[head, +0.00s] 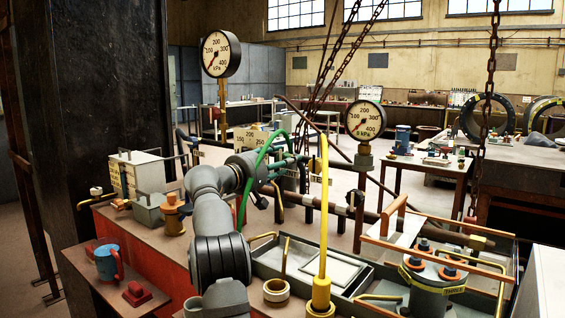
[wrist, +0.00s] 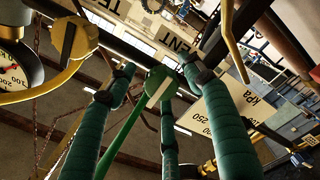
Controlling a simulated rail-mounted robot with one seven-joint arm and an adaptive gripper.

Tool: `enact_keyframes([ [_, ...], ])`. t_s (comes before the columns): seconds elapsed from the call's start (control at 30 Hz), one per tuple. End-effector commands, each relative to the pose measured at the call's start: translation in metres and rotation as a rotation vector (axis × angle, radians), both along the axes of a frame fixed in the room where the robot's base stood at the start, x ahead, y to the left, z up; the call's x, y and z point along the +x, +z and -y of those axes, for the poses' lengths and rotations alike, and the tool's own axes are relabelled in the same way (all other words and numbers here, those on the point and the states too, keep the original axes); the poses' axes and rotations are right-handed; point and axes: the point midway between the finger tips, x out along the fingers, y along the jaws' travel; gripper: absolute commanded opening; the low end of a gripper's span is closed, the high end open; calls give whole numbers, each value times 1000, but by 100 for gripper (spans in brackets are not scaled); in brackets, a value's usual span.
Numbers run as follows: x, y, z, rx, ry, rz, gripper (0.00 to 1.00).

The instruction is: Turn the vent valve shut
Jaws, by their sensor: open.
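My gripper (head: 296,163) is at the pipe rack in the middle of the head view, its fingers small and partly lost among pipes. In the wrist view its teal padded fingers (wrist: 160,82) are spread apart, and I see nothing clamped between them. A pale tag ending in "ENT" (wrist: 184,46) lies just beyond the fingertips. A yellow lever (wrist: 232,48) is right of the tag. I cannot tell which lever belongs to the vent valve, or whether a finger touches one.
A tall gauge (head: 220,54) and a lower gauge (head: 366,120) stand around the rack. A yellow curved pipe (head: 323,215) rises close to my arm. Chains (head: 492,70) hang at the right. A grey tray (head: 372,278) and an orange-railed frame (head: 432,262) fill the front right.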

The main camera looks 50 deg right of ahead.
Motion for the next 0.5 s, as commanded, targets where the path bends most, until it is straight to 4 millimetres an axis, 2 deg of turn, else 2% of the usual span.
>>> enact_keyframes([
  [0.13,1,1,-6,-1,3,0,52],
  [0.23,1,1,-18,0,3,-2,52],
  [0.5,2,1,-75,0,4,-1,52],
])
